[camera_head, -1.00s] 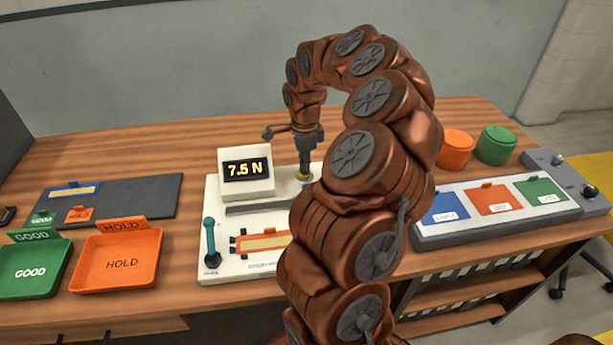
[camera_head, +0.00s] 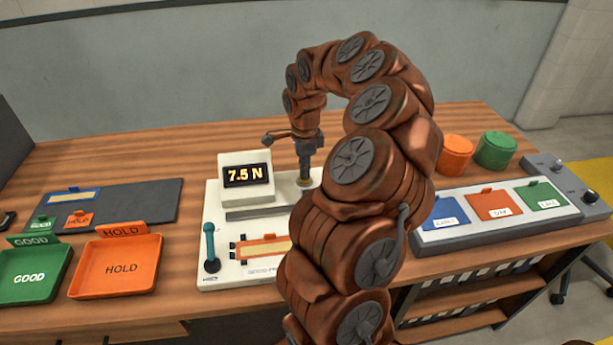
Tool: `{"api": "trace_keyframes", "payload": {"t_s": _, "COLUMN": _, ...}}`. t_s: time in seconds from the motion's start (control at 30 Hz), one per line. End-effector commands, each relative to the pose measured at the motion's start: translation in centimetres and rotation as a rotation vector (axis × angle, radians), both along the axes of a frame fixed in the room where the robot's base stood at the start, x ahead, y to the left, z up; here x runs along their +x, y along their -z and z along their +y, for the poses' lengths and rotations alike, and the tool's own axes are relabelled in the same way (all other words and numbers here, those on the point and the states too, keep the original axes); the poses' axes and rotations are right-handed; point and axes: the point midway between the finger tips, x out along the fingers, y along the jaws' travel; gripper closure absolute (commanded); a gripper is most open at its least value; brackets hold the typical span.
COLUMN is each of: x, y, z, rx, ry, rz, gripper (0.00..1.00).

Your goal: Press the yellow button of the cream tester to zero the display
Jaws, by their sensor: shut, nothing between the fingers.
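The cream tester (camera_head: 219,225) stands on the table, left of my arm. Its raised display (camera_head: 246,175) reads 7.5 N. A teal lever (camera_head: 210,245) stands upright at its front left, and an orange-framed piece (camera_head: 262,247) lies on its front. My gripper (camera_head: 304,180) points down at the tester's back right, shut and empty. A little of the yellow button (camera_head: 312,183) shows right at the fingertips; whether they touch it I cannot tell. My arm hides the tester's right side.
A green GOOD tray (camera_head: 28,276) and an orange HOLD tray (camera_head: 118,268) sit at the left, before a dark mat (camera_head: 140,200). A grey panel (camera_head: 440,238) with coloured cards is at the right, with orange (camera_head: 456,150) and green (camera_head: 496,150) round containers behind.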

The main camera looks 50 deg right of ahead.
Motion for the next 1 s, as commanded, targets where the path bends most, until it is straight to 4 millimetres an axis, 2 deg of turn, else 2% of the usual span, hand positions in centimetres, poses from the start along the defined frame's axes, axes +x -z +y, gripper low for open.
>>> {"api": "trace_keyframes", "payload": {"t_s": 1.0, "x": -0.01, "y": 0.51, "z": -0.02, "rx": 0.000, "ry": 0.000, "rz": 0.000, "gripper": 1.00}}
